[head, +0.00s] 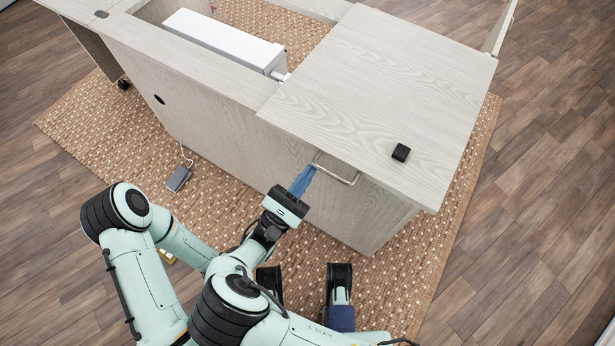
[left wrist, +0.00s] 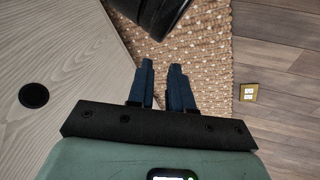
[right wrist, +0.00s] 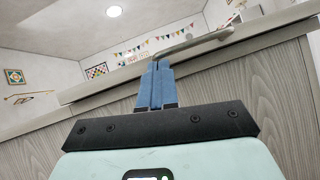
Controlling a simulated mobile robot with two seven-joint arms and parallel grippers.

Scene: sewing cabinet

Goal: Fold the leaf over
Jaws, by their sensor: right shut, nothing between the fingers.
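The leaf (head: 370,85) is a pale wood-grain panel lying flat over the right part of the cabinet (head: 225,125). A metal bar handle (head: 337,170) sticks out at its front edge and also shows in the right wrist view (right wrist: 195,45). My right gripper (head: 303,180) is shut and empty, its blue fingertips just by the handle's left end. In the right wrist view the fingertips (right wrist: 156,65) overlap the bar's left end; I cannot tell whether they touch. My left gripper (left wrist: 161,70) shows in the left wrist view, its fingers apart with nothing between them.
A white machine (head: 225,40) lies in the cabinet opening left of the leaf. A grey pedal (head: 178,179) with a cord is on the woven rug (head: 90,125). Bare wood floor surrounds the rug.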

